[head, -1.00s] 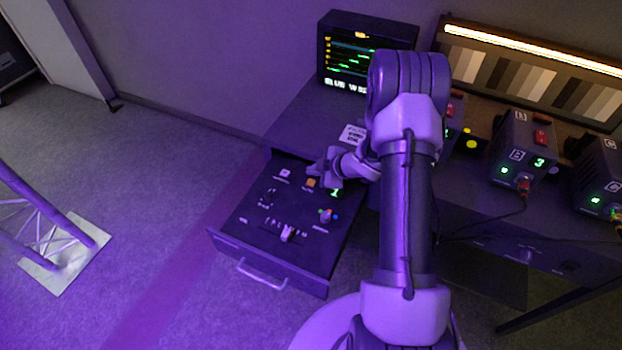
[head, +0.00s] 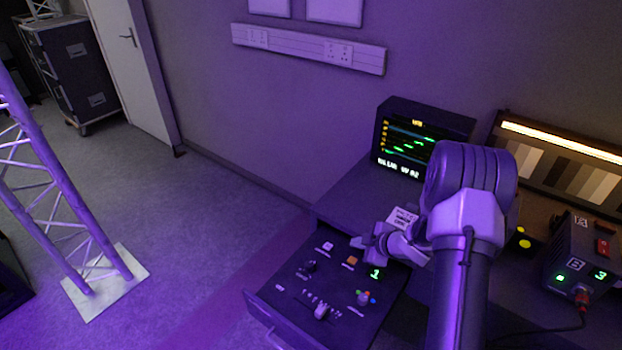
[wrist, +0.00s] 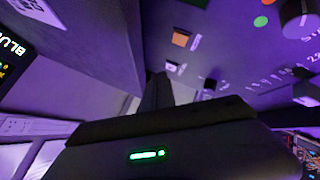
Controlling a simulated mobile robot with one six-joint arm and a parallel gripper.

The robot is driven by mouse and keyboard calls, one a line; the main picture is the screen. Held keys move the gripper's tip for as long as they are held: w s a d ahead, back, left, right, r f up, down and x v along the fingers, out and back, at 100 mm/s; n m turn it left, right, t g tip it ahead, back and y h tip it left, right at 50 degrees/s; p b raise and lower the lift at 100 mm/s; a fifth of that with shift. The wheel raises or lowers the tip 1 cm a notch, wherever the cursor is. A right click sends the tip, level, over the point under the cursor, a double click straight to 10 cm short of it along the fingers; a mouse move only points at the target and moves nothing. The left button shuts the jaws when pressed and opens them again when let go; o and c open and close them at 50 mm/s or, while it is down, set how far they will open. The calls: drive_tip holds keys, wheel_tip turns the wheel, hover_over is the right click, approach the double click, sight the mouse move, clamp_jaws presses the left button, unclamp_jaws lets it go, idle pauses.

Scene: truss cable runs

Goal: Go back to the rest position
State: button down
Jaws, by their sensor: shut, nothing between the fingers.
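My gripper (head: 367,248) is at the end of my arm, over the far part of the open drawer's control panel (head: 290,293). In the head view it appears close to the orange button (head: 350,261) and the green digit display (head: 375,273). It is shut and holds nothing. I cannot tell whether it touches the panel. In the wrist view my gripper's dark fingers (wrist: 158,92) stick out past its body, and the orange button (wrist: 181,39) shows above them. My forearm hides part of the desk in the head view.
A monitor (head: 418,140) stands on the desk behind the drawer. A box marked B (head: 578,262) with a red switch and a cable stands at the right. A truss tower (head: 60,205) on a pale base plate stands at the left. Open floor lies between the tower and drawer.

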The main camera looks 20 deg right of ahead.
wheel_tip(320, 180, up, 17)
drive_tip(key=d+m+h, duration=0.1)
drive_tip(key=m+h, duration=0.4)
drive_tip(key=s+a+r+m, duration=0.6)
drive_tip(key=s+r, duration=0.3)
drive_tip(key=r, duration=0.2)
drive_tip(key=s+a+r+m+g+y, duration=0.1)
drive_tip(key=s+a+m+y, duration=0.1)
drive_tip(key=s+a, duration=0.6)
drive_tip(key=s+a+r+m+g+y, duration=0.1)
drive_tip(key=s+a+m, duration=0.3)
drive_tip(key=s, duration=0.9)
drive_tip(key=a+r+y, duration=0.1)
drive_tip(key=a, duration=0.2)
drive_tip(key=shift+s+a+r+g, duration=0.15)
drive_tip(key=shift+a+r+g, duration=0.15)
drive_tip(key=shift+a+g, duration=0.1)
